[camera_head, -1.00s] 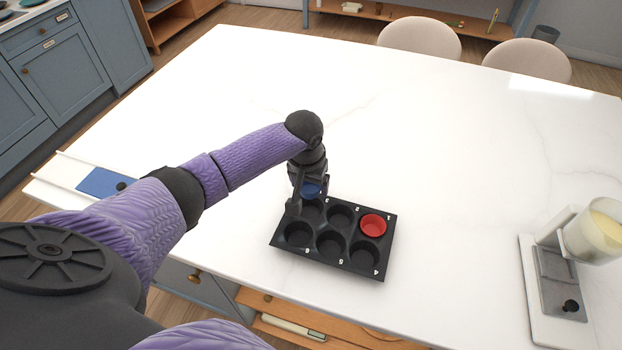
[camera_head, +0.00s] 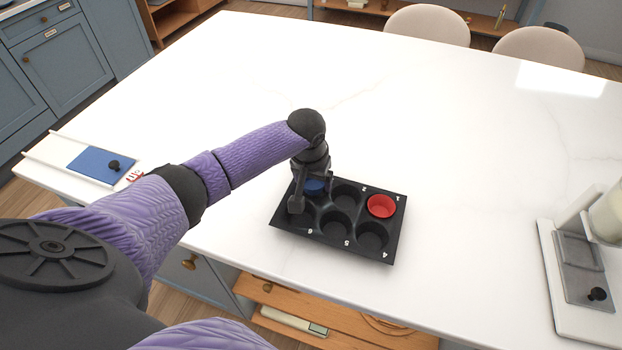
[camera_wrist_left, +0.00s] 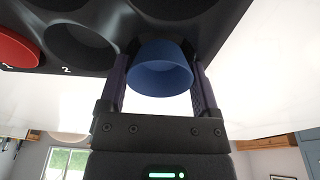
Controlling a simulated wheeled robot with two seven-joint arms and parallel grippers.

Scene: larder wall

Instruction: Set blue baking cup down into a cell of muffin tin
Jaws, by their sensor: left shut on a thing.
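The black muffin tin (camera_head: 348,252) lies on the white table with numbered cells. A red baking cup (camera_head: 381,206) sits in the cell marked 1. My left gripper (camera_head: 308,192) is over the tin's far left cell, with its fingers pointing down. It is shut on the blue baking cup (camera_head: 315,186), which also shows between the two fingers in the left wrist view (camera_wrist_left: 160,78). There the cup is beside the empty cell marked 2, at the mouth of the neighbouring cell. I cannot tell whether it touches the tin. My right gripper is not in view.
A white rail with a blue panel (camera_head: 95,162) and black knob lies at the table's left. A white and grey appliance (camera_head: 580,265) stands at the right edge. The tabletop behind the tin is clear. Two chairs (camera_head: 428,25) stand at the far edge.

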